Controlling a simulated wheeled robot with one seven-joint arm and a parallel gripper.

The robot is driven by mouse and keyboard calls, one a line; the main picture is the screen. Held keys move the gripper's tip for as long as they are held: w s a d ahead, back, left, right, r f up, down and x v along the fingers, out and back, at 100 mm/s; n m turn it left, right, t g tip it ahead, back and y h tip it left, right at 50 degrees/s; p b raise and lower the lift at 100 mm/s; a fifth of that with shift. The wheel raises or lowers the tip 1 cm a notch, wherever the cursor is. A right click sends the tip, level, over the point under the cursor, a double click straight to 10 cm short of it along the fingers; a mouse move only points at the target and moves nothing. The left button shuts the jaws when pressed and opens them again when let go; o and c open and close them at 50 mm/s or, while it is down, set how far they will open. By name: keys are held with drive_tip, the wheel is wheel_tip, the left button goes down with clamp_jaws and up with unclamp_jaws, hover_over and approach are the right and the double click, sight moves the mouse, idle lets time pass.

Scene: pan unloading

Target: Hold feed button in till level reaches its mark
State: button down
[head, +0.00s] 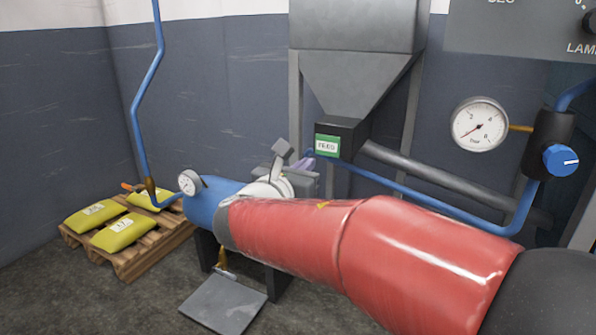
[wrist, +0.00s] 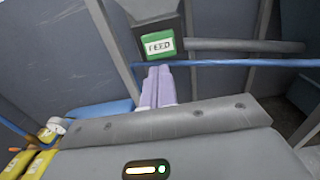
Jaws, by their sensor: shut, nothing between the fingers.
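A green label with white FEED plate (head: 327,145) is on the dark box under the grey hopper (head: 355,85); in the wrist view the label (wrist: 158,44) is at top centre. My gripper (head: 308,161) is just left of and below it, partly hidden by my wrist. In the wrist view the pale lilac fingers of my gripper (wrist: 159,70) are together, tips just below the label. They hold nothing. I cannot make out a separate feed button or tell whether the tips touch anything. No level or level mark can be made out.
A blue pipe (head: 430,206) and a grey pipe (head: 420,173) run right from the hopper. A dial (head: 479,124) and blue knob (head: 561,161) are at right. Yellow bags (head: 119,233) lie on a pallet (head: 130,262) at left. My red arm crosses the foreground.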

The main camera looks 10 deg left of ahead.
sight(328, 146)
drive_tip(key=x, duration=0.8)
drive_tip(key=shift+w+d, duration=0.15)
drive_tip(key=shift+w, duration=0.2)
drive_tip(key=shift+p+x, duration=0.3)
drive_tip(key=shift+x, duration=0.9)
drive_tip(key=shift+r, duration=0.1)
